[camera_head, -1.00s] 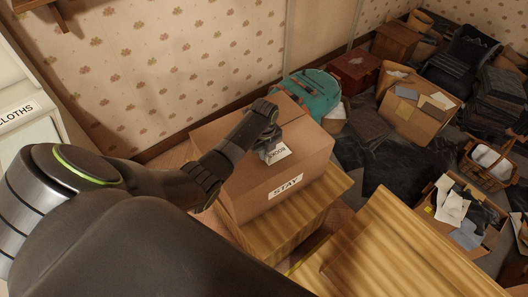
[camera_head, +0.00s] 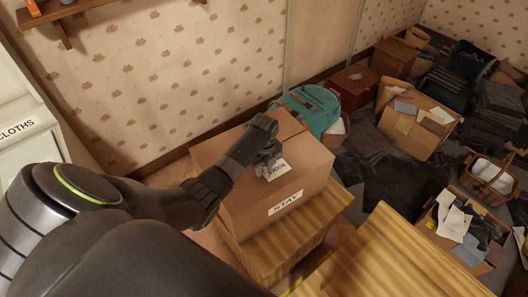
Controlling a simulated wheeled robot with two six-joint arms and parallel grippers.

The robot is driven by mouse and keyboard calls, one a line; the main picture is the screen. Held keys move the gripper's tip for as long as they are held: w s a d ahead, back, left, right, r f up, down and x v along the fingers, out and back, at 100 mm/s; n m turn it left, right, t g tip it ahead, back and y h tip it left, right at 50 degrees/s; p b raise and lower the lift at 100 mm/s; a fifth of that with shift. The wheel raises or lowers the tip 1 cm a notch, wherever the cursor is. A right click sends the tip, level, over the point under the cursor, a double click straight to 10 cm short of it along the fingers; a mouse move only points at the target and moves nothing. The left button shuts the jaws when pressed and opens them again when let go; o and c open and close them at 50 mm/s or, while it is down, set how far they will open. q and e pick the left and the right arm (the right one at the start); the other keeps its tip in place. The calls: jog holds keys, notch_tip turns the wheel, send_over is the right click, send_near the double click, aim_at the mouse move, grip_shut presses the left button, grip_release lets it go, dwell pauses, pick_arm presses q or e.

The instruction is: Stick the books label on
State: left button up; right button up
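A brown cardboard box (camera_head: 240,205) with a white label reading STAY (camera_head: 285,203) on its front stands on a wooden surface. My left gripper (camera_head: 266,157) is over the top of the box, at the end of the dark arm coming in from the left. It is shut on a small white label (camera_head: 277,170) with dark lettering that looks like BOOKS. The label hangs at the fingertips above the box top; I cannot tell whether it touches the cardboard. The fingers are small and partly hidden. My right gripper is not in view.
A teal backpack (camera_head: 312,105) sits right behind the box. A white cabinet labelled CLOTHS (camera_head: 17,128) is at the left. Open boxes (camera_head: 416,125), a wicker basket (camera_head: 488,175) and dark piles crowd the right. A striped wooden top (camera_head: 400,255) is in front, bare.

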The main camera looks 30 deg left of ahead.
pick_arm(q)
notch_tip(320, 180, up, 17)
jog(key=p, duration=0.2)
jog(key=shift+f, duration=0.15)
dwell(0.5)
